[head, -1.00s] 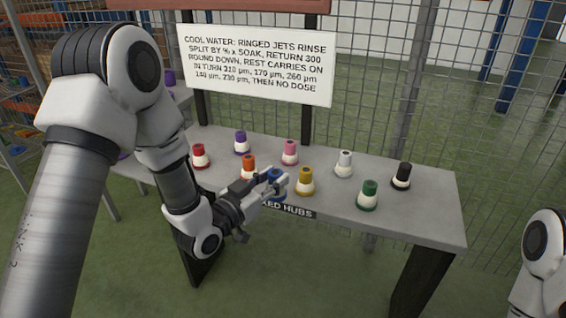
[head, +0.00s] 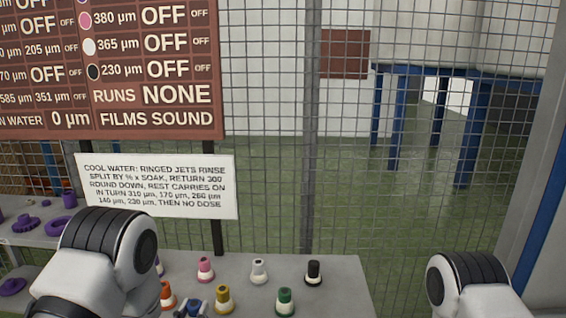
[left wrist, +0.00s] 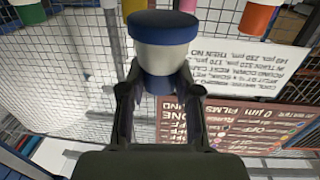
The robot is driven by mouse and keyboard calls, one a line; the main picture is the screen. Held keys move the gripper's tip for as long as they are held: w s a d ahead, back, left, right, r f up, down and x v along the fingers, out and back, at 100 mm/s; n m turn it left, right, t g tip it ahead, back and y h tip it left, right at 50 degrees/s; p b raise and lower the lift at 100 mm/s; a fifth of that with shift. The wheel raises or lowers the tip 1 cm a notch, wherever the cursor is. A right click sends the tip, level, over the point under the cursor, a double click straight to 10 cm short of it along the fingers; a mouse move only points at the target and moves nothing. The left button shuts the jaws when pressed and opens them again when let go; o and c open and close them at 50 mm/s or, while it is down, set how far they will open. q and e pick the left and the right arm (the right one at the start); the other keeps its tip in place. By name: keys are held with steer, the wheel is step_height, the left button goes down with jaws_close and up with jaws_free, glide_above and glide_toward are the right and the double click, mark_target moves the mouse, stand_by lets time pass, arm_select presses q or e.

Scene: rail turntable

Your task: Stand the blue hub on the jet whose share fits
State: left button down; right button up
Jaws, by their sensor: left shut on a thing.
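My left gripper (left wrist: 160,98) is shut on the blue hub (left wrist: 164,55), which is white with a blue band at each end, in the left wrist view. That view is upside down. In the head view only a small part of the left gripper (head: 190,308) shows at the bottom edge, by the table front. I cannot tell whether the hub still touches the table. My right arm (head: 465,285) shows at the lower right, its gripper out of frame. A white sign (head: 157,186) speaks of ringed jets, shares by % x soak and rounding down. No jet is clearly visible.
The table (head: 335,290) bears pink (head: 205,270), white (head: 259,271), black (head: 313,272), yellow (head: 223,300), green (head: 285,301) and orange (head: 167,296) hubs close to the gripper. A brown board (head: 150,125) lists sizes and OFF. A mesh fence stands behind; purple parts (head: 25,223) lie left.

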mark_target(195, 307)
arm_select(q)
steer(key=r+p, duration=0.1)
steer(key=r+y+p, duration=0.1)
steer(key=p, duration=0.1)
steer(key=r+n+p, duration=0.1)
steer(key=p, duration=0.1)
steer(key=shift+d+r+y, duration=0.3)
steer(key=shift+r+y, duration=0.05)
steer(key=shift+y, duration=0.05)
steer(key=s, duration=0.1)
steer(key=s+r, duration=0.1)
steer(key=s, duration=0.2)
steer(key=shift+s+r, duration=0.1)
steer(key=shift+r, duration=0.2)
arm_select(e)
step_height(195, 307, up, 7)
steer(key=shift+r, duration=0.2)
